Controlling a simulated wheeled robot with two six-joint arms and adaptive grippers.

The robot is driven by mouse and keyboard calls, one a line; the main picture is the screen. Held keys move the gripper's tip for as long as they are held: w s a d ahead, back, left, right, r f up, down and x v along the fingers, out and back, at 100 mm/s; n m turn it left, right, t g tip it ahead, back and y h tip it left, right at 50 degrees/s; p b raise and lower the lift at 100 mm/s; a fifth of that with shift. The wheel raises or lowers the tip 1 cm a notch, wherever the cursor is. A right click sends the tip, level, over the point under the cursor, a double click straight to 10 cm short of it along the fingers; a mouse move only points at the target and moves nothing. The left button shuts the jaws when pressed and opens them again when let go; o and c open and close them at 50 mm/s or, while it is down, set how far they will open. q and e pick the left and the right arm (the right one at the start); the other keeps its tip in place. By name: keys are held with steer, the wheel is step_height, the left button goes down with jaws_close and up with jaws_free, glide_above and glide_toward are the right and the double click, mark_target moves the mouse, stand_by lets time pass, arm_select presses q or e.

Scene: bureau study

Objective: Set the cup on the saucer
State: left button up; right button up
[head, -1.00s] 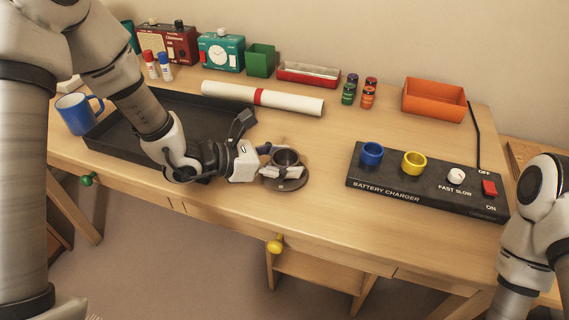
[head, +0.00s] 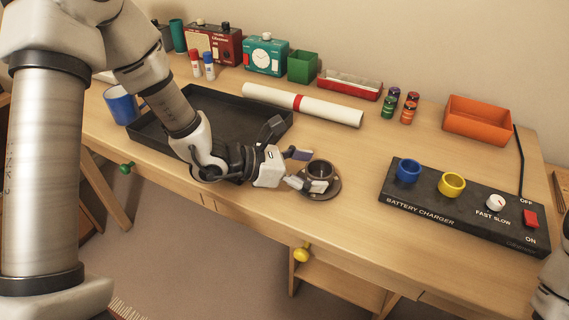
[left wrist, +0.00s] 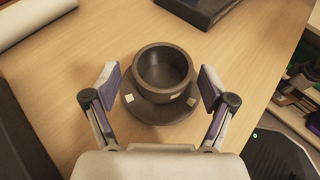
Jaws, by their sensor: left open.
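A dark grey-brown cup (head: 320,170) stands upright on a round dark saucer (head: 329,191) near the front edge of the desk. In the left wrist view the cup (left wrist: 164,75) sits over the saucer (left wrist: 158,112), a little toward its far side. My left gripper (head: 305,169) is open, with its fingers on either side of the cup. In the left wrist view a gap shows between each finger and the cup wall, and the gripper (left wrist: 155,88) holds nothing. My right gripper is out of view; only part of my right arm shows at the right edge.
A white roll (head: 302,104) lies behind. The battery charger (head: 463,206) is to the right. Bare desk lies between saucer and charger.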

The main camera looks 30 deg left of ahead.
arm_select(q)
steer(key=p+v, duration=0.2)
steer(key=v, duration=0.7)
steer(key=shift+w+r, duration=0.1)
steer(key=shift+s+a+r+p, duration=0.1)
steer(key=shift+s+a+p, duration=0.2)
steer(key=shift+s, duration=0.2)
